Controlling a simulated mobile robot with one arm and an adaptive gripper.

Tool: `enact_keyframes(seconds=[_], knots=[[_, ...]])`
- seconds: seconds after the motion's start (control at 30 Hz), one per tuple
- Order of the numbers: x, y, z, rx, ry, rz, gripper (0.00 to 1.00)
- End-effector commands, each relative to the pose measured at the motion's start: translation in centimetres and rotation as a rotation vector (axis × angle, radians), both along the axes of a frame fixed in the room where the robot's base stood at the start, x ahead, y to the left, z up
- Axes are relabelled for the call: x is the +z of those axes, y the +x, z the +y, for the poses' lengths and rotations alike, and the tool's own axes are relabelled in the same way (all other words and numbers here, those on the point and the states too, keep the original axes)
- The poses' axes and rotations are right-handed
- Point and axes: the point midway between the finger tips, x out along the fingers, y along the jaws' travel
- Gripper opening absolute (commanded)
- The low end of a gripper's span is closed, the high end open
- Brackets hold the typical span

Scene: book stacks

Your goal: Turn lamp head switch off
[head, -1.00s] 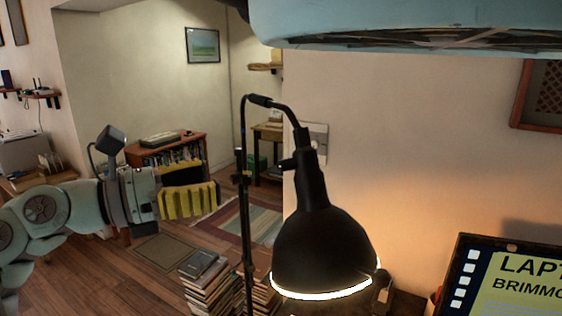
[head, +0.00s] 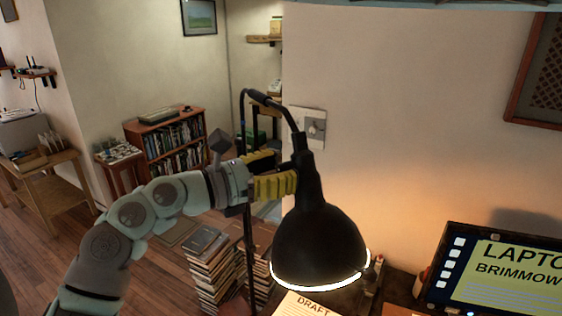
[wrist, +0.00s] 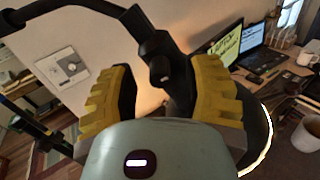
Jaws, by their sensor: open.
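The black desk lamp's head (head: 318,235) is lit, with a bright white rim, and hangs from a thin bent arm. In the wrist view, the lamp neck (wrist: 152,45) carries a small dark knob, the switch (wrist: 160,68), between my yellow fingers. In the head view my gripper hides the switch. My gripper (head: 278,172) is open at the left side of the lamp neck, and its fingers also show in the wrist view (wrist: 163,80). I cannot tell whether a finger touches the lamp.
A laptop (head: 505,270) and a paper (head: 305,304) lie on the desk at the lower right. A stack of books (head: 212,268) stands left of the lamp. A wall switch plate (head: 308,128) is behind the lamp neck. A bookcase (head: 170,140) stands at the back left.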

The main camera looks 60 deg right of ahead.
Motion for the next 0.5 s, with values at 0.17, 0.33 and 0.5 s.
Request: enact_keyframes(seconds=[0.17, 0.33, 0.5], knots=[[-0.04, -0.04, -0.07, 0.0, 0.0, -0.001, 0.49], [-0.01, -0.04, -0.05, 0.0, 0.0, 0.0, 0.47], [0.0, -0.02, -0.04, 0.0, 0.0, 0.0, 0.3]])
